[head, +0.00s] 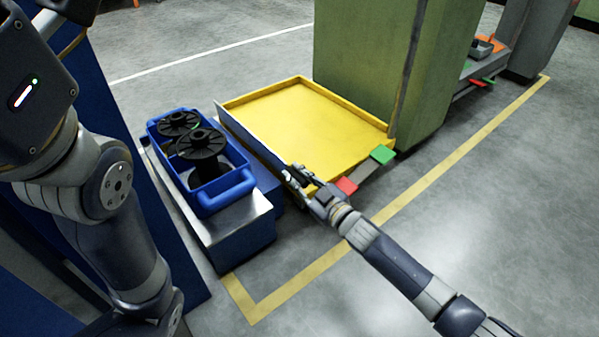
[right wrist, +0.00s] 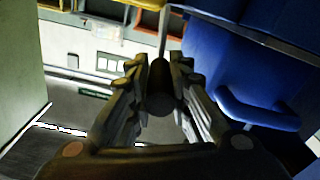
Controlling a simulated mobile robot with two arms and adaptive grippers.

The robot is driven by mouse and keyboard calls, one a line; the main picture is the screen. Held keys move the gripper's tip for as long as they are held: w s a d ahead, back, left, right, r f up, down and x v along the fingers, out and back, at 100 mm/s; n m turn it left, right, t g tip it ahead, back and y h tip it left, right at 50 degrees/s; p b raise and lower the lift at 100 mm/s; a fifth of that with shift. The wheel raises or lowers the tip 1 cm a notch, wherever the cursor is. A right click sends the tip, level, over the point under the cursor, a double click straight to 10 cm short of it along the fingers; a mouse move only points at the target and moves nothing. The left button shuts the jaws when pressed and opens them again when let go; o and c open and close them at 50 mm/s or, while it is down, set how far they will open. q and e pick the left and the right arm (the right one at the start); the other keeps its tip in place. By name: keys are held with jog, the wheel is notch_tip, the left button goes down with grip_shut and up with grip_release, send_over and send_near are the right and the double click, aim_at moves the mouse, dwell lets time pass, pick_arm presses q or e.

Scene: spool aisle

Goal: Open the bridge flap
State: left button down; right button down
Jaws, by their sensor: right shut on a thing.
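The bridge flap (head: 247,136) looks like a thin grey plate standing upright along the left edge of the yellow tray (head: 310,110). My right gripper (head: 296,178) is at the near end of that plate, by the tray's front corner. In the right wrist view, my right gripper (right wrist: 159,75) is shut on a dark round handle (right wrist: 160,92). A thin plate edge (right wrist: 163,32) rises just behind the handle. How the handle joins the flap is hidden. My left arm is at the left of the head view; its gripper is out of frame.
A blue bin (head: 233,190) with black spools (head: 203,143) stands on a metal-topped blue stand (head: 238,222), left of the tray. A green machine (head: 370,50) rises behind. Red (head: 346,186) and green (head: 382,154) pads sit at the tray's front. The floor right is clear.

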jog(key=shift+s+a+f+n+p, duration=0.2)
jog(key=shift+s+a+n+p, duration=0.15)
jog(key=shift+n, duration=0.55)
jog(key=shift+s+a+f+n+p, duration=0.2)
jog(key=shift+a+n+p, duration=0.25)
jog(key=shift+n, duration=0.45)
jog(key=shift+s+a+f+n+p, duration=0.15)
jog(key=shift+s+a+n+p, duration=0.2)
jog(key=shift+n, duration=0.55)
jog(key=c, duration=1.4)
grip_release()
jog(key=shift+a, duration=0.1)
jog(key=shift+c, duration=0.2)
jog(key=shift+s, duration=0.1)
jog(key=v, duration=1.2)
